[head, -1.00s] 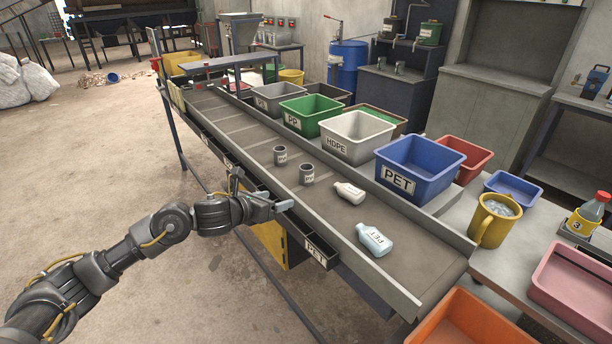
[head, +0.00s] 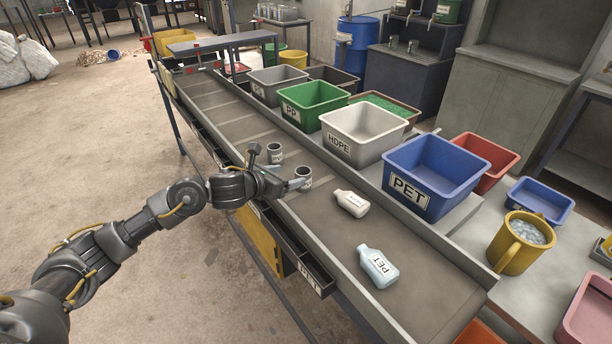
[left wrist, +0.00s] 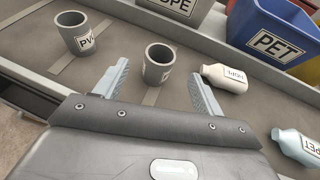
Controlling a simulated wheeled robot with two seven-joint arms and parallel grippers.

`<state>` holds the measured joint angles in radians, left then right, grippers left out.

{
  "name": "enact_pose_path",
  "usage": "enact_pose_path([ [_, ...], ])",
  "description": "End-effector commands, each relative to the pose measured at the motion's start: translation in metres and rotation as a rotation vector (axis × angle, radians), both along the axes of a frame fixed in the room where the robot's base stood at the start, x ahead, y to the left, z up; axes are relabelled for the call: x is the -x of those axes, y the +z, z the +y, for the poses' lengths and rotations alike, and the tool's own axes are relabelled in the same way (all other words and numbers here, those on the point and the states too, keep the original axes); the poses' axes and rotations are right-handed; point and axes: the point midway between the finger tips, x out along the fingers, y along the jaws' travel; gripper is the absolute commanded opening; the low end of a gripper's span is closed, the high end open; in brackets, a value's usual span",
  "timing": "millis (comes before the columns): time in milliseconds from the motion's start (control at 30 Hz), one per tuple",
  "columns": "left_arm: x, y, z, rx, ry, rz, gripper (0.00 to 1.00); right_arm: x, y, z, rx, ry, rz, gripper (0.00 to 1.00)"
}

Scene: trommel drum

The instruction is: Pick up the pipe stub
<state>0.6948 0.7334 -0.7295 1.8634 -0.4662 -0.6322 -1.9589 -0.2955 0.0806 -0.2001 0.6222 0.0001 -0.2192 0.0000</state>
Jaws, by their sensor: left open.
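Two short grey pipe stubs stand upright on the conveyor belt. The nearer pipe stub (head: 304,178) is just beyond my left gripper (head: 288,181); in the left wrist view this pipe stub (left wrist: 158,65) lies ahead, roughly in line with the gap between the fingers. My left gripper (left wrist: 158,76) is open and empty, its two pale fingers spread. The other pipe stub (head: 275,154) stands farther up the belt; it shows left of the fingers in the left wrist view (left wrist: 80,38), with a label starting "PV". My right gripper is not in view.
A white bottle (head: 351,203) and a pale blue PET bottle (head: 378,266) lie on the belt (head: 330,235) to the right. Behind the belt stand the grey HDPE bin (head: 340,146), green PP bin (head: 297,113) and blue PET bin (head: 408,190). A raised rail edges the belt.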

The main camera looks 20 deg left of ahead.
Motion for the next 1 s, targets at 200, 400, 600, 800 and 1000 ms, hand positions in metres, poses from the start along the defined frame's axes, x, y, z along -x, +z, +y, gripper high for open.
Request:
enact_pose_path([
  [200, -0.028, -0.013, -0.01, 0.003, 0.008, 0.003, 0.69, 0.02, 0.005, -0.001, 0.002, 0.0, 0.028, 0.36],
  [400, -0.04, -0.019, -0.016, 0.0, 0.004, 0.001, 0.69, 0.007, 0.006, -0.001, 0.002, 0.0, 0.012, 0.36],
  [600, -0.047, -0.019, -0.023, 0.003, 0.004, 0.003, 0.69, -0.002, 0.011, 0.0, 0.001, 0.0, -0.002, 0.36],
  [800, -0.071, -0.03, -0.038, 0.003, 0.003, 0.003, 0.69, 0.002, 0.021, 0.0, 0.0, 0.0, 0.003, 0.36],
  [1000, -0.083, -0.036, -0.043, 0.001, 0.003, 0.0, 0.69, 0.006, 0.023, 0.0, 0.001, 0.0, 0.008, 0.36],
])
